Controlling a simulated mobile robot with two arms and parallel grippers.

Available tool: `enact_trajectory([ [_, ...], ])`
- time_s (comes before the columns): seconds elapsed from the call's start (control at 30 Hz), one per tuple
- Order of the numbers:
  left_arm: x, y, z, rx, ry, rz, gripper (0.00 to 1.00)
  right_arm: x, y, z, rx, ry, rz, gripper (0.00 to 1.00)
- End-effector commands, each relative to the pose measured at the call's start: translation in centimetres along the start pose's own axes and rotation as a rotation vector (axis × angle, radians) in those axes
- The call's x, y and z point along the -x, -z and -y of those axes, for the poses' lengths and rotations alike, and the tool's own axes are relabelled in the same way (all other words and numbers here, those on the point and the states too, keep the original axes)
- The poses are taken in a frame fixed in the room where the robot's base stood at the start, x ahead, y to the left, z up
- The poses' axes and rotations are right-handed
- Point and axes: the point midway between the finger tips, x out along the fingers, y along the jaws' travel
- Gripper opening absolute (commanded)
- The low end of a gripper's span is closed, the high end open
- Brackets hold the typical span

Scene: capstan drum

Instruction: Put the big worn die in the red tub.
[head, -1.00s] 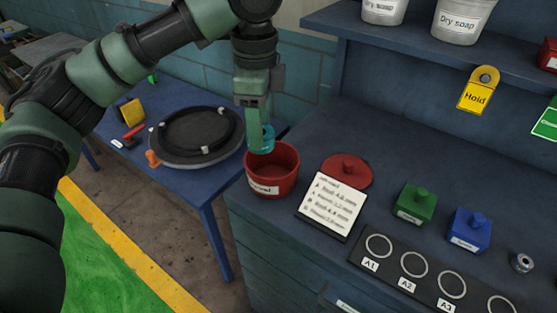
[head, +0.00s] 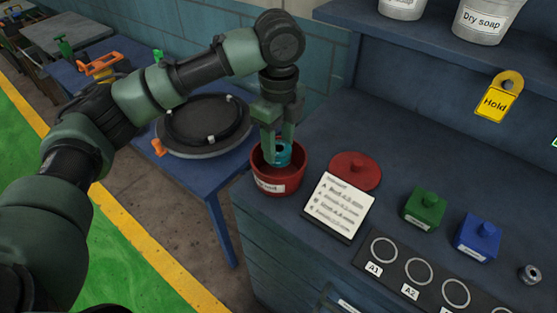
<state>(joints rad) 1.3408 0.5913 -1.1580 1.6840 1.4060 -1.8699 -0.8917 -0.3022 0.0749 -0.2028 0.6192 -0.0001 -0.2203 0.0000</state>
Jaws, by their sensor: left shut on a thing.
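The red tub (head: 264,185) stands on the left end of the dark blue bench, with a white label on its front. My left gripper (head: 277,155) points down into the mouth of the tub. It is shut on a teal ring-shaped piece (head: 284,150) with a dark hole, which looks like the die. The piece is at the level of the tub's rim or just inside it; I cannot tell whether it touches the tub. My right gripper is not in view.
A red lid (head: 354,172) and a white card (head: 338,205) lie right of the tub. Green (head: 424,209) and blue (head: 478,238) knobbed blocks stand farther right, behind a rack with rings (head: 420,271). A round dark drum (head: 207,123) lies on the blue table at left.

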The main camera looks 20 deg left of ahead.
Motion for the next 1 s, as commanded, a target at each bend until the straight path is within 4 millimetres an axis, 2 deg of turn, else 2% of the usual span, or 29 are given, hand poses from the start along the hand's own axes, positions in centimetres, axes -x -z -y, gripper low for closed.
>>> enact_trajectory([
  [0.1,-1.4,0.0,0.0,0.001,0.002,0.0,0.0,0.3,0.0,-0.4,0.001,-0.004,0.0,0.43],
  [0.27,-2.5,0.0,0.0,0.001,0.002,-0.001,0.0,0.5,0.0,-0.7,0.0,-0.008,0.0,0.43],
  [0.5,-5.8,0.0,0.0,0.0,0.001,0.0,0.0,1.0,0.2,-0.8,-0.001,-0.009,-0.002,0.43],
  [0.93,-6.5,0.0,0.0,0.0,0.003,-0.001,0.0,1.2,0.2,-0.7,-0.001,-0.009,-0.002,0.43],
  [0.97,-6.6,0.0,0.0,0.0,0.001,-0.001,0.52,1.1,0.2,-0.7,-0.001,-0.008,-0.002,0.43],
  [1.0,-6.6,0.0,0.0,0.0,0.001,-0.001,0.63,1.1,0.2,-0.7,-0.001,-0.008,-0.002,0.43],
])
